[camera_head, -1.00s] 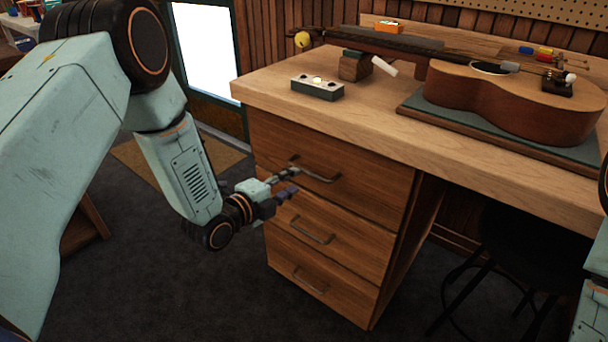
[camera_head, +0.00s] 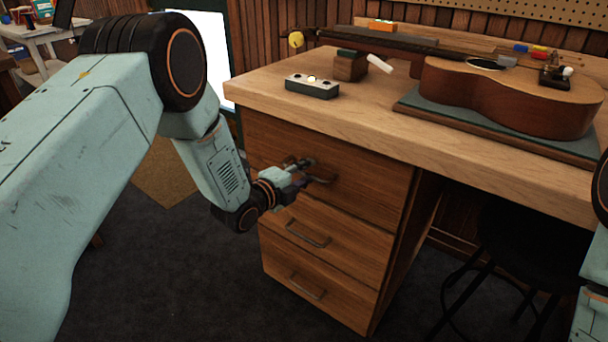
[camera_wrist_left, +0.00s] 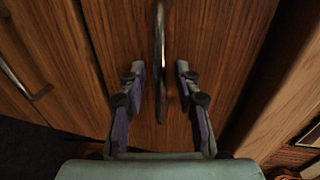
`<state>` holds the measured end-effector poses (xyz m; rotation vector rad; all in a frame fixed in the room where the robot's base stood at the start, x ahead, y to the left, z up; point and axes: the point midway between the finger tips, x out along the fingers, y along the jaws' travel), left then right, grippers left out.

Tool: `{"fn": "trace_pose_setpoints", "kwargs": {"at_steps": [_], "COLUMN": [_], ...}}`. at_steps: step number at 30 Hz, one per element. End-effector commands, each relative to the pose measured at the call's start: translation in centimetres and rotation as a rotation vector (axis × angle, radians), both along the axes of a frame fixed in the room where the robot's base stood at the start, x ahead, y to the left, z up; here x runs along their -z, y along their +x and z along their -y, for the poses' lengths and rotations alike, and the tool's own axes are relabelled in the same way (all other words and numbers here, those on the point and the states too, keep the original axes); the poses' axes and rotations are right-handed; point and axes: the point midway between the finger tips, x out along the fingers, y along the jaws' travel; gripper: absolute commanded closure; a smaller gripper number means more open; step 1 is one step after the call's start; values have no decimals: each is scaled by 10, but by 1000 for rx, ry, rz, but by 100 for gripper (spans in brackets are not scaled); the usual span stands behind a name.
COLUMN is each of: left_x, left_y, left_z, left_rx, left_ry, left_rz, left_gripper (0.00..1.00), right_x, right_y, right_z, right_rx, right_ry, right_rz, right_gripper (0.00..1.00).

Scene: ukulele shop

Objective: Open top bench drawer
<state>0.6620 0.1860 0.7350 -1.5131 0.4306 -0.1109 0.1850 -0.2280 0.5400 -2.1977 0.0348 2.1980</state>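The top bench drawer (camera_head: 370,188) has a brown wood front and is closed under the bench top. Its metal handle (camera_head: 322,180) is partly hidden by my left gripper (camera_head: 304,170). In the left wrist view the handle (camera_wrist_left: 160,50) runs upright in the picture, between the two fingers of the left gripper (camera_wrist_left: 160,80). The fingers are apart, one on each side of the handle, with a gap to it on both sides. Only part of my right arm shows at the right edge of the head view; its gripper is out of view.
The middle drawer (camera_head: 340,240) and bottom drawer (camera_head: 300,275) are closed below. The bench top (camera_head: 290,105) carries a ukulele (camera_head: 500,95) on a mat and a small grey box (camera_head: 312,87). A dark stool (camera_head: 515,240) stands under the bench at right.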

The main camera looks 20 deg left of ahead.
Motion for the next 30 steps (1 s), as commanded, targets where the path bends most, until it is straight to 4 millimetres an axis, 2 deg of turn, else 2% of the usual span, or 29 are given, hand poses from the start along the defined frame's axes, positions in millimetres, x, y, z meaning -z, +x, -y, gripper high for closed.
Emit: {"fn": "trace_pose_setpoints", "kwargs": {"at_steps": [2, 13, 30], "left_x": [0, 0, 0], "left_y": [0, 0, -1], "left_z": [0, 0, 0], "left_rx": [0, 0, 1], "left_ry": [0, 0, 0], "left_rz": [0, -1, -1], "left_gripper": [68, 100, 100], "right_x": [0, 0, 0], "right_y": [0, 0, 0], "right_z": [0, 0, 0], "right_rx": [0, 0, 0], "right_ry": [0, 0, 0], "right_rz": [0, 0, 0], "right_gripper": [28, 28, 28]}}
